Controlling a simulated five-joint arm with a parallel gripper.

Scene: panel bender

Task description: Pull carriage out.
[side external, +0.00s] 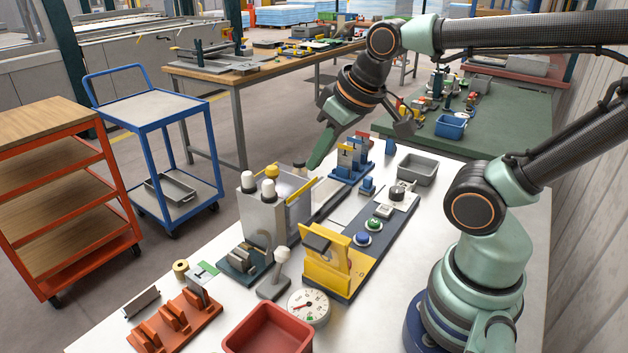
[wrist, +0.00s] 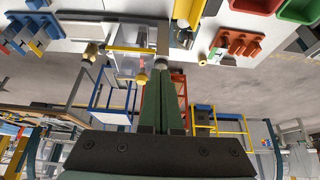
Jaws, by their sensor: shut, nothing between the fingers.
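A grey metal box-like unit (side external: 275,212) stands on the white table, with pale domed knobs on top and a yellow strip along one upper edge. I take it to be the carriage assembly, but cannot tell which part slides. A dark rail (side external: 328,196) runs from it toward the back. In the wrist view the fingers (wrist: 162,75) are together, near the yellow strip (wrist: 130,50) and a knob (wrist: 142,79).
A yellow bracket (side external: 327,262) and a panel with a green button (side external: 374,224) stand to the right. Blue blocks (side external: 352,160) and a grey tray (side external: 417,169) lie behind. An orange rack (side external: 175,322), dial gauge (side external: 308,307) and red bin (side external: 268,335) fill the front.

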